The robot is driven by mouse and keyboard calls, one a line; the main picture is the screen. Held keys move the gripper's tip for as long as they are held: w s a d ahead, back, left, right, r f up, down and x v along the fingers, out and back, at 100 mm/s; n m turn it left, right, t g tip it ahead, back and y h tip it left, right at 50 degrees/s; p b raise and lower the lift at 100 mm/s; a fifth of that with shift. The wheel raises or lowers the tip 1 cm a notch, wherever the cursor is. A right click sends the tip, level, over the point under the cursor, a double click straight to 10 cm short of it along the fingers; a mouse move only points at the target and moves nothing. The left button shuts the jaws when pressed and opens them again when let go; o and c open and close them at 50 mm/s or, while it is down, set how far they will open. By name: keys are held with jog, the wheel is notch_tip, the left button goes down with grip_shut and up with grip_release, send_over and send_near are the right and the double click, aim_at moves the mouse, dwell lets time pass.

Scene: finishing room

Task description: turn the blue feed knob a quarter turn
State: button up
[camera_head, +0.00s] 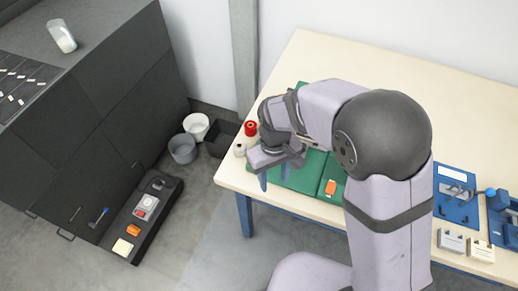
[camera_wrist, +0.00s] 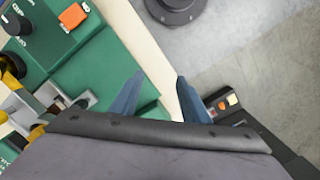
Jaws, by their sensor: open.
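My gripper (camera_head: 274,176) is open and empty, with its two blue fingers pointing down near the front left corner of the table. In the wrist view my gripper (camera_wrist: 160,80) has its fingers apart, with the table edge and floor between and beyond them. A small round blue part (camera_head: 491,191) shows on a blue device at the right end of the table, far from my gripper. I cannot tell whether it is the feed knob. A green machine (camera_head: 300,178) lies beside and partly behind my gripper, largely hidden by my arm.
The cream table (camera_head: 460,105) is bare toward the back. An orange switch (camera_head: 331,187) is on the green machine. Red and white spools (camera_head: 250,128) stand near the left edge. Blue fixtures (camera_head: 456,196) and pale blocks (camera_head: 452,242) are at right. Bins (camera_head: 183,149) stand on the floor.

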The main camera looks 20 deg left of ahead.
jog(key=shift+n+t+y, duration=0.4)
jog(key=shift+n, duration=0.4)
jog(key=w+a+r, duration=0.1)
jog(key=a, duration=0.1)
jog(key=w+a+r, duration=0.1)
jog(key=w, duration=0.1)
jog(key=w+a+r, duration=0.1)
jog(key=w+a, duration=0.1)
jog(key=shift+a, duration=0.35)
jog(key=w+a+r+n, duration=0.1)
jog(key=w+r+n, duration=0.1)
jog(key=r, duration=0.1)
jog(key=w+a+r+n, duration=0.1)
jog(key=r, duration=0.1)
jog(key=shift+a+r, duration=0.25)
jog(key=shift+a, duration=0.05)
jog(key=shift+s+d+n, duration=0.35)
jog(key=shift+s+n, duration=0.05)
jog(key=shift+n, duration=0.1)
jog(key=shift+s+d+f+n, duration=0.1)
jog(key=shift+d+n, duration=0.05)
jog(key=shift+n, duration=0.35)
jog(key=shift+f+p, duration=1.1)
jog(key=shift+f, duration=2.55)
jog(key=shift+c, duration=0.7)
jog(key=c, duration=0.9)
